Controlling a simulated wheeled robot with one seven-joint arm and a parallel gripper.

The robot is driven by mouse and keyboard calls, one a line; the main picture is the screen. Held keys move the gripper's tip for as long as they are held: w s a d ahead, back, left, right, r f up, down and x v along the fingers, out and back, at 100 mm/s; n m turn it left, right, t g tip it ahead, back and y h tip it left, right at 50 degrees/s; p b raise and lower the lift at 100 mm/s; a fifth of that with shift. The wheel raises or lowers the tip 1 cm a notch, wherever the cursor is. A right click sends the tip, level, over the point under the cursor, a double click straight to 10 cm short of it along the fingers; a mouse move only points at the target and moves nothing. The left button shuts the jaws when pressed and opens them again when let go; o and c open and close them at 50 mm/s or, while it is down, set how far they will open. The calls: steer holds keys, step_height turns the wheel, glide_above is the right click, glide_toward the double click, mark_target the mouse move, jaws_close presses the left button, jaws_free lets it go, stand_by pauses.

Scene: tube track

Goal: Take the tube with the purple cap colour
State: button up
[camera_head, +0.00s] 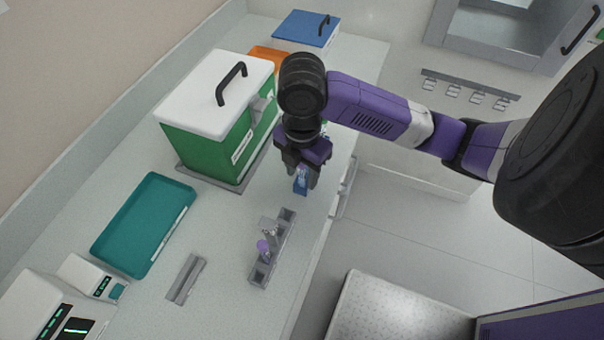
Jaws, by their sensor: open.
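The tube with the purple cap (263,246) stands in a small grey rack (260,281) on the counter. Its body is mostly hidden by the cap and the rack. My gripper (301,178) is open and points down, beyond the rack and slightly to its right, apart from the purple-capped tube. A small blue object (300,186) shows between or just behind my fingers; I cannot tell which.
A green box with a white lid (205,150) stands left of my gripper. A teal tray (145,225) and a grey slotted piece (186,278) lie left of the rack. The counter's right edge runs close to the rack.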

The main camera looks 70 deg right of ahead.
jaws_close()
steer(key=shift+r, duration=0.1)
step_height(320, 180, up, 20)
steer(key=p, duration=0.4)
steer(key=shift+p, duration=0.35)
